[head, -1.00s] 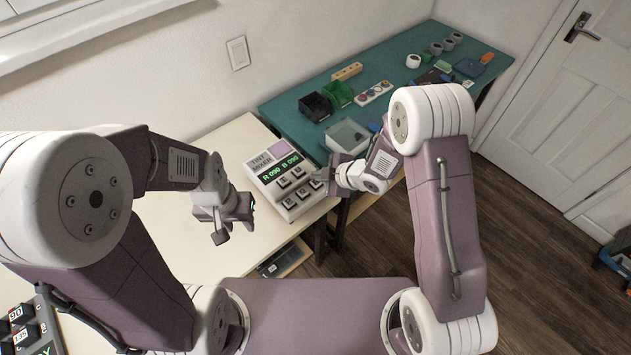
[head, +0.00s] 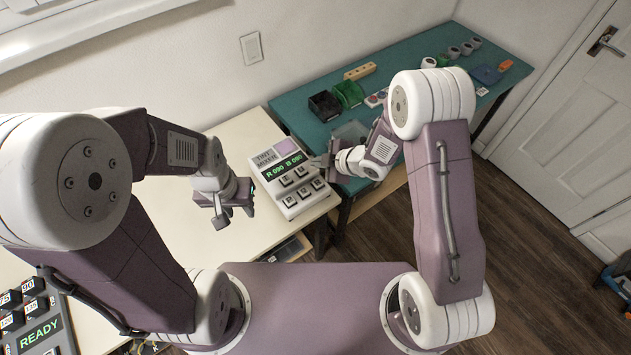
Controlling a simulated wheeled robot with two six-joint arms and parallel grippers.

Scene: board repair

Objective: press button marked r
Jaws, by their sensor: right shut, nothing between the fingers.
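The tint mixer (head: 270,158), a pale box with a green-lit display reading R 090 B 090 and several dark buttons with pale caps, stands on the cream table. The letters on its buttons are too small to read surely. My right gripper (head: 322,162) is shut and empty, with its tip over or beside the mixer's right side near the display and upper buttons; I cannot tell if it touches. My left gripper (head: 222,215) hangs over the cream table left of the mixer; its jaw opening is unclear.
A teal table (head: 398,62) behind holds a black bin (head: 324,106), a green bin (head: 349,94), a wooden block (head: 360,71) and several small cups. A keypad device (head: 38,325) showing READY is at lower left. The cream table (head: 170,235) is clear around my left gripper.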

